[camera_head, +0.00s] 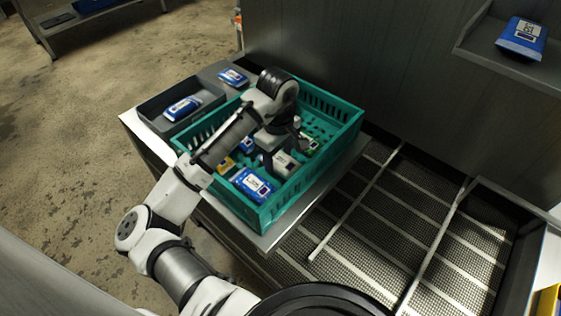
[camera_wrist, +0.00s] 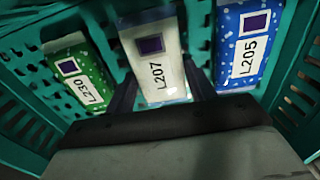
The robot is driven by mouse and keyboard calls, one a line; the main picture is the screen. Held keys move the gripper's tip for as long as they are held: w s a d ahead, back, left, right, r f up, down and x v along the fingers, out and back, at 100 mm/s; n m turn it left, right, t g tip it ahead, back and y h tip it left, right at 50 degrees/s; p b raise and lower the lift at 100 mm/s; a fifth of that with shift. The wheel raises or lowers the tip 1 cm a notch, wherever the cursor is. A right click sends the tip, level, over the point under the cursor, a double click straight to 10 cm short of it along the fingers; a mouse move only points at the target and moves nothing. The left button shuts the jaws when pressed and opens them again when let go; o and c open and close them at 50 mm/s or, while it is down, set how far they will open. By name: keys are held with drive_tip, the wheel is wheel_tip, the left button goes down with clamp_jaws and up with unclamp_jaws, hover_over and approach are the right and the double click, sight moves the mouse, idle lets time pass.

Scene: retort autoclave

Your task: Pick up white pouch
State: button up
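The white pouch (camera_wrist: 157,62), labelled L207, lies in the teal crate (camera_head: 329,160). In the head view the white pouch (camera_head: 287,164) shows beside my gripper (camera_head: 273,158), which reaches down into the crate and partly hides it. In the wrist view my gripper (camera_wrist: 161,80) is open, with one dark finger on each side of the white pouch. A small gap seems to show at the left finger. Contact at the right finger is hard to tell.
A green pouch (camera_wrist: 82,80) labelled L230 and a blue pouch (camera_wrist: 243,45) labelled L205 flank the white one closely. The crate walls stand around them. A grey tray (camera_head: 150,108) with a blue pouch (camera_head: 182,108) is beside the crate. A shelf (camera_head: 480,50) is at upper right.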

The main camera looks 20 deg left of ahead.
sight(278, 158)
drive_tip(key=c, duration=0.4)
drive_tip(key=shift+c, duration=0.2)
wheel_tip(278, 158, up, 20)
